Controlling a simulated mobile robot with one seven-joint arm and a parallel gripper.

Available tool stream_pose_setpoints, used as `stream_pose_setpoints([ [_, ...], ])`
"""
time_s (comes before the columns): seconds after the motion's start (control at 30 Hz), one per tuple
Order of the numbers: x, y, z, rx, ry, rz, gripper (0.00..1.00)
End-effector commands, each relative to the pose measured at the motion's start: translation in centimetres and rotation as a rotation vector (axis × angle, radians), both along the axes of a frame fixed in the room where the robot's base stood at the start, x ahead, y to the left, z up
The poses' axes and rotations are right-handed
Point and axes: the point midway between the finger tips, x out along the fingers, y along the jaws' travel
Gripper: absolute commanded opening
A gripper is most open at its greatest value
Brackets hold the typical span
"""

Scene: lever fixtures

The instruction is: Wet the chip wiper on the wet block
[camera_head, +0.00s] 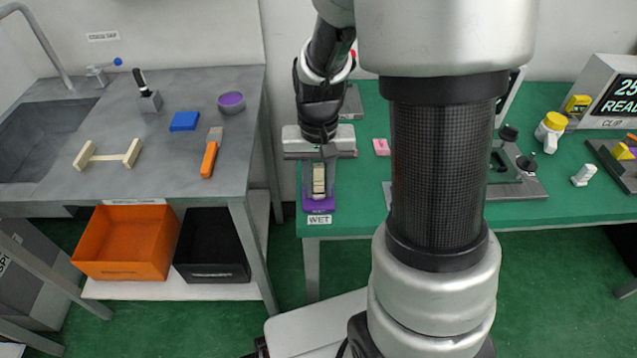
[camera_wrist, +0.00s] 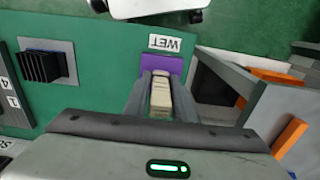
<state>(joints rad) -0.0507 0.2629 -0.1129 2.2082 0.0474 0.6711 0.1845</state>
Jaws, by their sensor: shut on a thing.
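The purple wet block (camera_head: 320,207) lies at the left front corner of the green table, behind a "WET" label (camera_head: 319,219). It also shows in the wrist view (camera_wrist: 163,64). My gripper (camera_head: 319,180) points down over the block. Its two fingers are shut on a pale, cream-coloured thing, seemingly the chip wiper (camera_head: 319,172), which also shows between the fingers in the wrist view (camera_wrist: 162,95). The wiper is over or on the purple block; I cannot tell whether they touch. My gripper hides part of the block.
The grey bench (camera_head: 240,150) at left holds an orange-handled tool (camera_head: 209,158), a blue block (camera_head: 184,121), a purple bowl (camera_head: 231,102) and a wooden stand (camera_head: 108,155). A gap separates it from the green table (camera_head: 350,218). A pink block (camera_head: 381,147) lies right of my gripper.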

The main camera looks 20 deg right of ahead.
Motion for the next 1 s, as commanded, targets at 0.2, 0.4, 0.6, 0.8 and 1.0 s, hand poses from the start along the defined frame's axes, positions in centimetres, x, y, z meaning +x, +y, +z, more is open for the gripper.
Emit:
stream_pose_setpoints([
  [0.2,-0.1,0.0,0.3,0.000,0.003,0.000,0.04],
  [0.4,-0.1,0.0,1.9,0.000,0.002,0.000,0.04],
  [0.6,0.0,0.0,3.6,0.000,0.001,0.000,0.04],
  [0.8,0.0,0.0,5.2,0.000,0.001,0.000,0.04],
  [1.0,0.0,0.0,6.8,0.000,0.001,0.000,0.04],
])
